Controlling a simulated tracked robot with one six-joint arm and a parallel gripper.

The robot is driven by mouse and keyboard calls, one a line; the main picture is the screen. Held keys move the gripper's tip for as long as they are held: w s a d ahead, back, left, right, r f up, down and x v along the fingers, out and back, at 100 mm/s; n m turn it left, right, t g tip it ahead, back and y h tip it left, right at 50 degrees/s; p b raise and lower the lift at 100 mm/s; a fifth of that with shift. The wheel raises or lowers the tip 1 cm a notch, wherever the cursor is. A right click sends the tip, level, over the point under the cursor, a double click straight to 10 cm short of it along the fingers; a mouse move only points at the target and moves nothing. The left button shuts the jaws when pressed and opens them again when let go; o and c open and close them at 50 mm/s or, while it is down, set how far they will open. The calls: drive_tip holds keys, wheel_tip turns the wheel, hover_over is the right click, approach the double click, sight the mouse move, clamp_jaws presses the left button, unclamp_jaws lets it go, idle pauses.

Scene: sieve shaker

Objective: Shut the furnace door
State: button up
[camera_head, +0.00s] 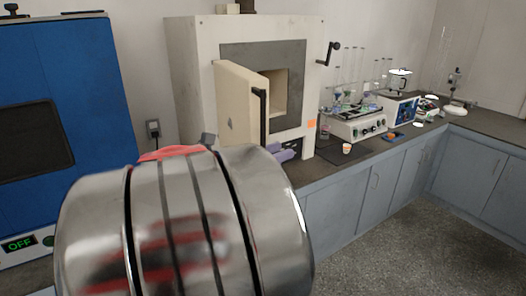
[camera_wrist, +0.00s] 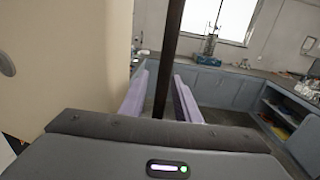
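The furnace (camera_head: 190,45) stands on the bench in the head view. A black vertical handle bar (camera_head: 262,118) is on the door's free edge. In the wrist view the door (camera_wrist: 65,50) fills the left side, and the handle bar (camera_wrist: 170,50) runs down between the lilac fingers. My gripper (camera_wrist: 161,78) is open, one finger on each side of the bar. In the head view my gripper (camera_head: 285,153) is near the bar's lower end, partly hidden by my arm.
A blue cabinet (camera_head: 75,70) with a dark window and an "OFF" display stands at the left. Glassware and a white instrument (camera_head: 352,125) stand on the bench to the right of the furnace. A small cup (camera_head: 347,148) sits near the bench edge. The floor (camera_head: 420,230) at right is clear.

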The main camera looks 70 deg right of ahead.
clamp_jaws()
idle(0.3)
